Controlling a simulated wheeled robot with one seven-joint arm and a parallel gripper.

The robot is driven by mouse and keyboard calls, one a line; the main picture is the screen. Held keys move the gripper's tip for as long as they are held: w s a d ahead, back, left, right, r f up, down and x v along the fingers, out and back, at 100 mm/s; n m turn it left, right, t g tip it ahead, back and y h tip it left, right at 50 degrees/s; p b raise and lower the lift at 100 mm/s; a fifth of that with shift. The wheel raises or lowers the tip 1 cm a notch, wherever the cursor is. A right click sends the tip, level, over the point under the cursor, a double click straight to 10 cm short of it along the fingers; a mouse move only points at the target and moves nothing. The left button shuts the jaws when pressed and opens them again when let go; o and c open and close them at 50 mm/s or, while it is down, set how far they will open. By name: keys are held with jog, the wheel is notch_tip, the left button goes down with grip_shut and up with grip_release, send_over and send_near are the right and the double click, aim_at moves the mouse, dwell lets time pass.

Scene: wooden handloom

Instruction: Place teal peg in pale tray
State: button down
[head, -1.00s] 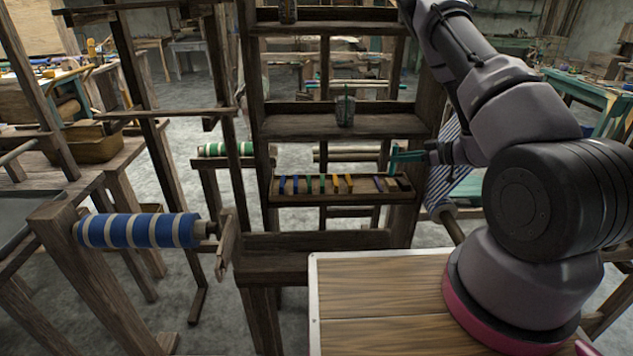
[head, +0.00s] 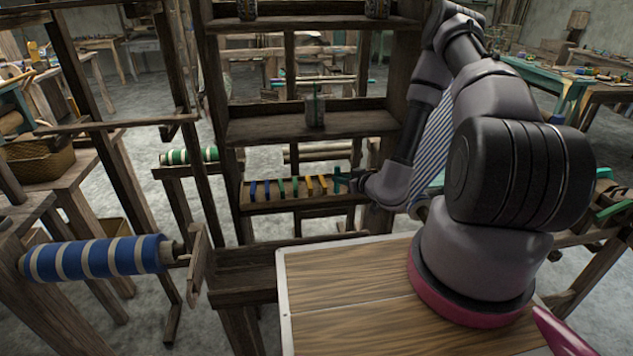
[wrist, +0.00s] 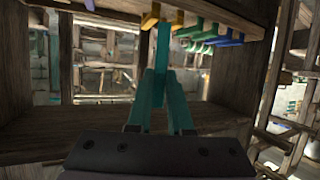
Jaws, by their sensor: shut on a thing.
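My gripper (head: 345,181) reaches to the right end of the peg rack in the head view. In the wrist view its two teal fingers (wrist: 163,88) are closed on the teal peg (wrist: 163,45), which sticks out beyond the fingertips. The peg is nearly the same colour as the fingers, so its edges are hard to make out; in the head view I cannot separate it from them. The peg's far end appears close to the rack's yellow pegs in the wrist view; I cannot tell whether it touches. I cannot make out a pale tray in either view.
The wooden peg rack (head: 285,205) holds blue, green and yellow pegs. A shelf with a cup (head: 315,112) is above it. Upright loom posts flank the rack closely. A blue-and-white striped roll (head: 95,258) lies at left, a green-and-white one (head: 190,155) farther back.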

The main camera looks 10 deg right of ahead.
jog(key=w+a, duration=0.5)
jog(key=w, duration=0.7)
jog(key=shift+w+a+f, duration=0.1)
jog(key=shift+w+f, duration=0.05)
jog(key=shift+f, duration=1)
jog(key=shift+w+f, duration=0.2)
jog(key=shift+f, duration=1)
jog(key=shift+w+a+f, duration=0.1)
jog(key=shift+w+f, duration=0.05)
jog(key=shift+f, duration=1)
jog(key=shift+f, duration=0.1)
jog(key=c, duration=0.8)
grip_release()
jog(key=shift+c, duration=0.2)
